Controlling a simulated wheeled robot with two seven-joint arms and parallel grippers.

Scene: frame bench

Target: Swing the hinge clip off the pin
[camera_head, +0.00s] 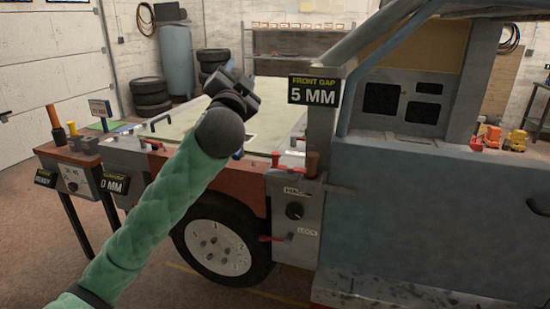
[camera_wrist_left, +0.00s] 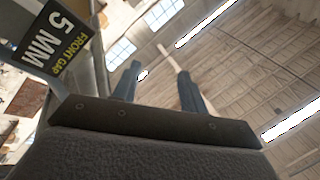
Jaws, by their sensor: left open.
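My left gripper (camera_head: 242,88) is raised in the middle of the head view, in front of the truck bed and left of the front gap sign. In the left wrist view its two fingers (camera_wrist_left: 158,82) stand apart with nothing between them, and they point up toward the ceiling. A grey panel (camera_head: 307,234) with a black knob, a label that seems to read HINGE, and a LOCK label is on the truck side. A brown upright pin-like piece (camera_head: 311,164) stands at its top. A red lever (camera_head: 274,238) sticks out low on it. I cannot make out the hinge clip for certain.
The front gap sign (camera_head: 314,90) reads 5 MM and also shows close by in the left wrist view (camera_wrist_left: 56,45). The blue truck door (camera_head: 430,210) fills the right. A small bench (camera_head: 70,155) with a dial box stands at left. Open floor lies below it.

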